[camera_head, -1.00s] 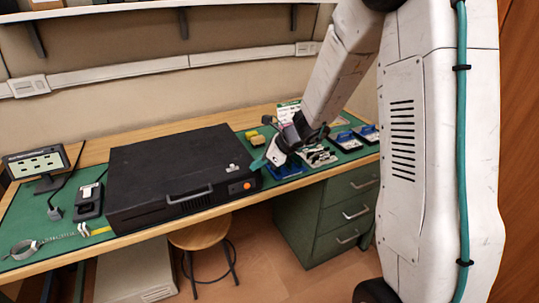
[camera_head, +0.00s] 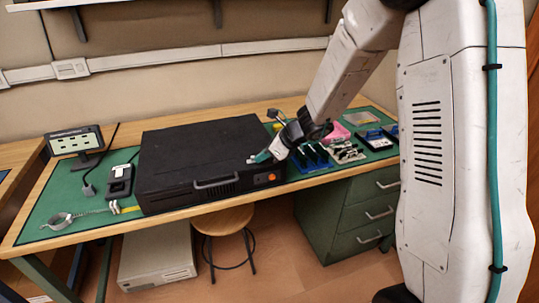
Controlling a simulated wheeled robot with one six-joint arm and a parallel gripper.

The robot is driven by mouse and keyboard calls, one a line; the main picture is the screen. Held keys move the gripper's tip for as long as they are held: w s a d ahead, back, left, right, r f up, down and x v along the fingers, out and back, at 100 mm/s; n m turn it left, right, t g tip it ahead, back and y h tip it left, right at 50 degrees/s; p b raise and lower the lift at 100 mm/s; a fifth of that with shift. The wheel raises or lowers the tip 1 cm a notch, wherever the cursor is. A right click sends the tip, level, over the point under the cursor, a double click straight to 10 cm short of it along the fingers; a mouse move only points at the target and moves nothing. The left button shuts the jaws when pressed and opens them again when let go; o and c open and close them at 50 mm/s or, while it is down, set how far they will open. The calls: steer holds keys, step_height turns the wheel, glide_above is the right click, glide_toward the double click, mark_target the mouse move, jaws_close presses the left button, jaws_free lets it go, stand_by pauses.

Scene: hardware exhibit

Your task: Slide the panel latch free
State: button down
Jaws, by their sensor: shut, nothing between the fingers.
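A black flat computer case (camera_head: 200,158) lies on the green mat of the workbench, with a handle (camera_head: 216,181) and an orange button (camera_head: 271,177) on its front face. A small pale part, possibly the panel latch (camera_head: 251,160), sits on top near its right front corner; it is too small to make out well. My gripper (camera_head: 262,157) is shut and empty.
Blue racks (camera_head: 312,157) and several small parts stand right of the case. A small display (camera_head: 75,142), a black device (camera_head: 120,181) and a wrist strap (camera_head: 58,221) are at the left. A stool (camera_head: 222,219) and green drawers (camera_head: 355,205) are below.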

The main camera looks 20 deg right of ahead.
steer(key=shift+a, duration=0.15)
steer(key=s+d, duration=0.1)
steer(key=d, duration=0.1)
steer(key=s+d, duration=0.1)
steer(key=d, duration=0.1)
steer(key=shift+s+r, duration=0.1)
steer(key=shift+s, duration=0.3)
steer(key=v, duration=0.9)
steer(key=shift+r, duration=0.25)
steer(key=shift+s, duration=0.1)
